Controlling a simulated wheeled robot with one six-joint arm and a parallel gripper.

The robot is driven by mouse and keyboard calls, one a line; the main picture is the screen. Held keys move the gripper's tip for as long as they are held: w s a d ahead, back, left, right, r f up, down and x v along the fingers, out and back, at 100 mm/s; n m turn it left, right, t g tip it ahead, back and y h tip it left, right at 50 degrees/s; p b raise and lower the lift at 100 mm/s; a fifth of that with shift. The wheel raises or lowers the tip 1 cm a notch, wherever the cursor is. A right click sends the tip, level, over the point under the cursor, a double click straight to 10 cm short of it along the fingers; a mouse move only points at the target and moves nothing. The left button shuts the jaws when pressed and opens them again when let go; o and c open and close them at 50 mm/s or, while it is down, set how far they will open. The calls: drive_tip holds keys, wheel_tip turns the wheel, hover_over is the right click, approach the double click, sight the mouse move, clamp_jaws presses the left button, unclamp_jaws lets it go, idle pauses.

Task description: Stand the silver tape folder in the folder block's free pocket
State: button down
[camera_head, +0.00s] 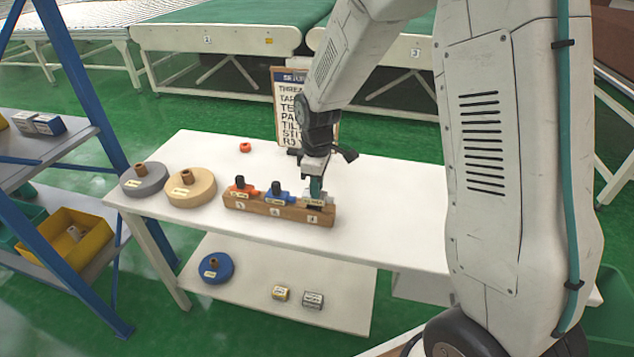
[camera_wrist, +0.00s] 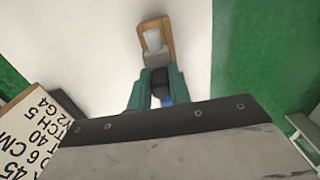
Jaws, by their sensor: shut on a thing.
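The wooden folder block (camera_head: 262,208) lies on the white table, and its end also shows in the wrist view (camera_wrist: 169,30). An orange folder (camera_head: 241,188) and a blue folder (camera_head: 277,194) stand in its left and middle pockets. My gripper (camera_head: 316,188) is over the block's right end, shut on the silver tape folder (camera_head: 312,195). In the wrist view its teal fingers (camera_wrist: 156,76) flank the folder's dark knob, and the silver body (camera_wrist: 153,42) lies over the block's end. The folder looks upright at the right pocket; its base is hidden, so how deep it sits cannot be told.
A grey disc (camera_head: 146,182) and a tan disc (camera_head: 190,187) lie left of the block. A small orange-red ring (camera_head: 245,147) lies behind it. A sign (camera_head: 290,98) stands at the table's back edge. The tabletop right of the block looks clear.

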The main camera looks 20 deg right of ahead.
drive_tip(key=shift+f, duration=1.15)
drive_tip(key=c, duration=1.2)
unclamp_jaws()
wheel_tip(320, 180, up, 8)
drive_tip(key=shift+f, duration=0.1)
